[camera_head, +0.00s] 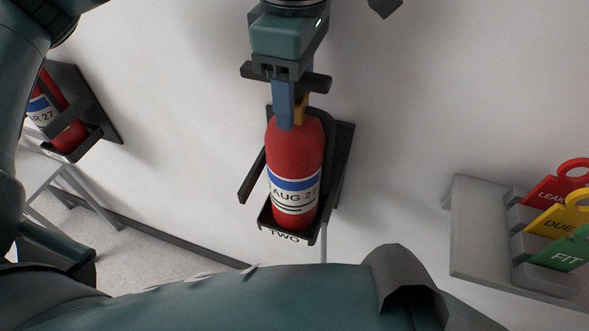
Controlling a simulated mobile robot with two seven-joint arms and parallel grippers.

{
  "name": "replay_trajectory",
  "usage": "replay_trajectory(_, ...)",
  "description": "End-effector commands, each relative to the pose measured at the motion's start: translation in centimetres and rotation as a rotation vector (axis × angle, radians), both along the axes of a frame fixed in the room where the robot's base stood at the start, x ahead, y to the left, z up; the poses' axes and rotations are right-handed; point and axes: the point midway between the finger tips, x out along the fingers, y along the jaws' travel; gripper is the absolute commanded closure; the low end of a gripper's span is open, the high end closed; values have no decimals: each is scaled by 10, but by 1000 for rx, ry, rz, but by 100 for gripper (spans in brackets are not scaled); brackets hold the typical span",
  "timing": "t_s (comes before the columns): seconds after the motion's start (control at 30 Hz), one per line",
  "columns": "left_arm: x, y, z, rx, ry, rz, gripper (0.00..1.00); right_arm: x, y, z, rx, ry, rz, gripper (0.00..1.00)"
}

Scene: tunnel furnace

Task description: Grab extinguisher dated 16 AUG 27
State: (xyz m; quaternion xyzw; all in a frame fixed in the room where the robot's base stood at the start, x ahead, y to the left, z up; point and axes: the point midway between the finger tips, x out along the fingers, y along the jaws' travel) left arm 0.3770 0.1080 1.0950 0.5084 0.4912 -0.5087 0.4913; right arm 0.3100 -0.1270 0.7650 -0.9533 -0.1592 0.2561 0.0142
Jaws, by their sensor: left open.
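A red extinguisher (295,154) stands upright in a black wall bracket (336,165) marked TWO. My left gripper (292,122) is open at the top of this extinguisher. Its blue finger overlaps the upper body in the picture, and a yellow part shows just behind. The neck is hidden, and contact cannot be told. Another red extinguisher (67,133) sits in a bracket at the left, its label reading "R 27". My right gripper is not in view.
A grey wall rack (482,232) at the right holds a red tag (555,190), a yellow tag marked DUE (560,219) and a green tag marked FIT (566,252). A grey metal frame (45,185) stands at the lower left. The wall between bracket TWO and the rack is clear.

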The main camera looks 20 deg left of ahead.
Motion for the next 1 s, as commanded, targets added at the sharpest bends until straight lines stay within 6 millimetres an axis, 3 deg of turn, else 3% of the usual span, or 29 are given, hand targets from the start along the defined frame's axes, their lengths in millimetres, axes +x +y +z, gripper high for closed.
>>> replay_trajectory(0.67,0,0,1,0,0,0,100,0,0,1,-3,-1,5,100)
replay_trajectory(1.0,0,0,1,0,0,0,100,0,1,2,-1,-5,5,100)
